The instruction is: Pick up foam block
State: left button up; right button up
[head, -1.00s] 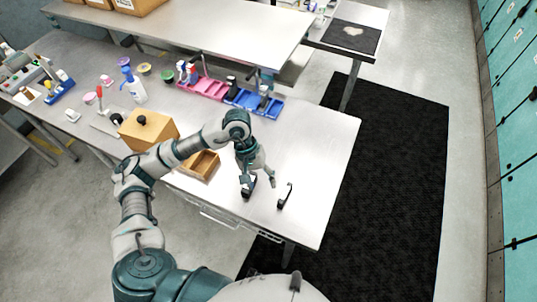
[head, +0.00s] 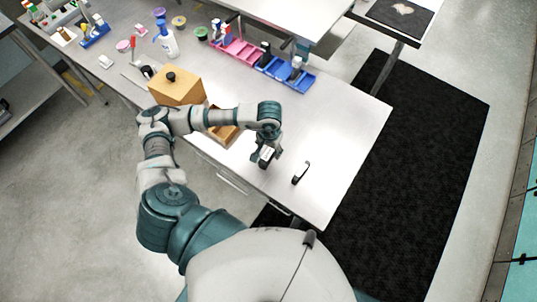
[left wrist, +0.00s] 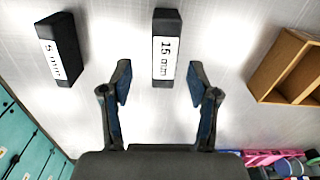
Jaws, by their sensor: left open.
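A black block labelled "15 mm" (left wrist: 167,48) lies on the table and is centred ahead of my left gripper (left wrist: 160,85) in the left wrist view. Its near end appears between the two fingertips; I cannot tell how far below them it is. A second black block labelled "5 mm" (left wrist: 60,48) lies to the left, apart from it. Either may be the foam block. In the head view my left gripper (head: 268,150) hangs over the table, partly hiding the 15 mm block. The 5 mm block (head: 300,174) shows to its right. My left gripper is open and empty. My right gripper is out of view.
An open wooden tray (left wrist: 262,82) sits right of the blocks in the left wrist view. A wooden box with a black knob (head: 176,84), a pink tray (head: 238,49) and a blue tray (head: 284,72) are farther back.

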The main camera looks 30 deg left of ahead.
aim_at(267, 153)
pick_arm(q)
jog(key=f, duration=0.1)
jog(key=f+p, duration=0.1)
jog(key=f, duration=0.2)
jog(key=shift+a+f+p, duration=0.25)
jog(key=shift+a+p, duration=0.15)
jog(key=shift+f, duration=0.45)
jog(key=shift+d, duration=0.1)
jog(key=c, duration=1)
